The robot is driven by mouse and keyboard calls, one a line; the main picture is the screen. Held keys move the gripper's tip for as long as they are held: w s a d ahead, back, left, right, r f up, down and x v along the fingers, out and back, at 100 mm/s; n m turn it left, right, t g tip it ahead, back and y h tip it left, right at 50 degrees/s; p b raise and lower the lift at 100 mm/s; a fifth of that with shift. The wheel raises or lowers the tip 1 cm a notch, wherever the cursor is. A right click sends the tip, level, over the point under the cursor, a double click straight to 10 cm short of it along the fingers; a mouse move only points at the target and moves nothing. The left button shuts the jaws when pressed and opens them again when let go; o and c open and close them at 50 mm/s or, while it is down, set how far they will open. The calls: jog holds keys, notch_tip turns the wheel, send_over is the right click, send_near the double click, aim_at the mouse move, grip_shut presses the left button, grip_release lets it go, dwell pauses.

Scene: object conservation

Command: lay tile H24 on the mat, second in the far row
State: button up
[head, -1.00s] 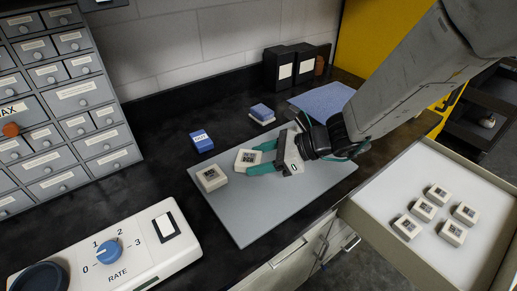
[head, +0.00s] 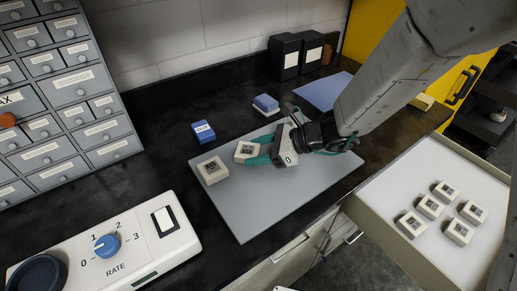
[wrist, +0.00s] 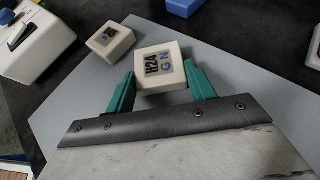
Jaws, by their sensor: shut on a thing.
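Tile H24 (wrist: 160,67) is a cream block with dark and blue print, between the green fingers of my gripper (wrist: 158,85) in the wrist view. In the head view the tile (head: 246,151) is at the far edge of the grey mat (head: 255,205), and my gripper (head: 258,158) is shut on it. I cannot tell whether the tile touches the mat. Another cream tile (head: 212,170) lies at the mat's far left corner, a small gap to the left of H24. It also shows in the wrist view (wrist: 110,42).
An open drawer (head: 390,237) at the right holds several cream tiles (head: 445,190). A blue block (head: 203,132) and a blue-and-cream block (head: 266,104) stand behind the mat. A white control box (head: 130,245) stands at the front left. The mat's near part is clear.

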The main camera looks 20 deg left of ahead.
jog(key=o, duration=1.1)
jog(key=shift+r, duration=0.1)
jog(key=shift+d+r, duration=0.2)
jog(key=shift+d, duration=0.05)
jog(key=v, duration=1.1)
jog(key=shift+w, duration=0.1)
jog(key=shift+d+r, duration=0.25)
jog(key=s+d+r+n+h, duration=0.4)
jog(key=s+d, duration=0.3)
jog(key=d, duration=0.2)
jog(key=s+d+r+n+t+h, duration=0.1)
jog(key=s+d+r+n+h, duration=0.3)
jog(key=s+d+n, duration=0.3)
jog(key=s+d+r+n+t+h, duration=0.1)
jog(key=s+d+r+n+h, duration=0.3)
jog(key=d, duration=0.9)
jog(key=shift+s+n, duration=1)
jog(key=shift+s, duration=0.4)
